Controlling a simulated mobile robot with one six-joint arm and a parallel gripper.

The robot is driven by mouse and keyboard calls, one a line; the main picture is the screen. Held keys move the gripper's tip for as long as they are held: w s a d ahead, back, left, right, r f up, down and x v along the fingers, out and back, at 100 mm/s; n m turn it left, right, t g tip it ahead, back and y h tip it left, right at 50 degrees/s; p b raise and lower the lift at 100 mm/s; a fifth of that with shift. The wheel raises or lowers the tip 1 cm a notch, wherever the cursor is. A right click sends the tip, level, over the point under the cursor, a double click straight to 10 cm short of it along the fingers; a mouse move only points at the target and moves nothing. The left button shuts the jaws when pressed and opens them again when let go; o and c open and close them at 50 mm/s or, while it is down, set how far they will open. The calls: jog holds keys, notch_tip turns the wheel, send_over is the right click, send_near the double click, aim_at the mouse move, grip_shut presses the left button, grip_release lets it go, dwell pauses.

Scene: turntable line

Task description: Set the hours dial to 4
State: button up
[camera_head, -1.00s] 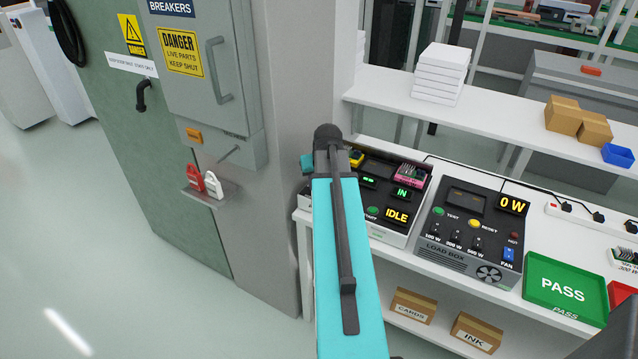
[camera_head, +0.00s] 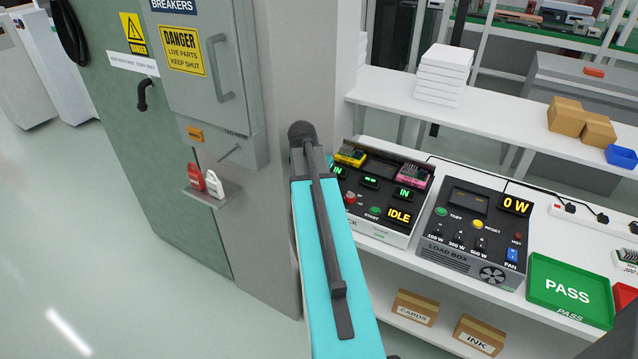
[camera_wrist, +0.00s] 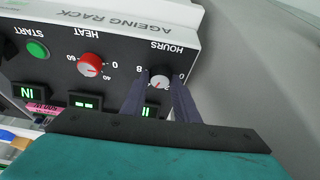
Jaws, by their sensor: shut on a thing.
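The hours dial (camera_wrist: 159,82) is a small pale knob with a red mark on the black panel of the ageing rack (camera_wrist: 120,14), which appears upside down in the wrist view. An 8 and a 0 are printed on either side of it; the exact reading is too small to tell. My gripper (camera_wrist: 160,84) has one dark finger on each side of the dial and is shut on it. In the head view the ageing rack (camera_head: 392,236) stands on the bench, and my arm hides the hours dial.
The red heat dial (camera_wrist: 90,65) and green start button (camera_wrist: 37,50) are beside the hours dial. The load box (camera_head: 450,262) and green PASS tray (camera_head: 570,290) stand to the right. A grey breaker cabinet (camera_head: 235,110) is close on the left.

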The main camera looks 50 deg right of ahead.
jog(key=shift+w+m+g, duration=0.1)
jog(key=shift+m+g, duration=0.3)
jog(key=shift+m, duration=0.4)
jog(key=o, duration=1)
jog(key=shift+o, duration=0.2)
jog(key=shift+r, duration=0.1)
jog(key=b+v, duration=0.2)
jog(key=v, duration=1.1)
jog(key=shift+a+r+b, duration=0.2)
jog(key=shift+r+b, duration=0.1)
jog(key=shift+b, duration=0.05)
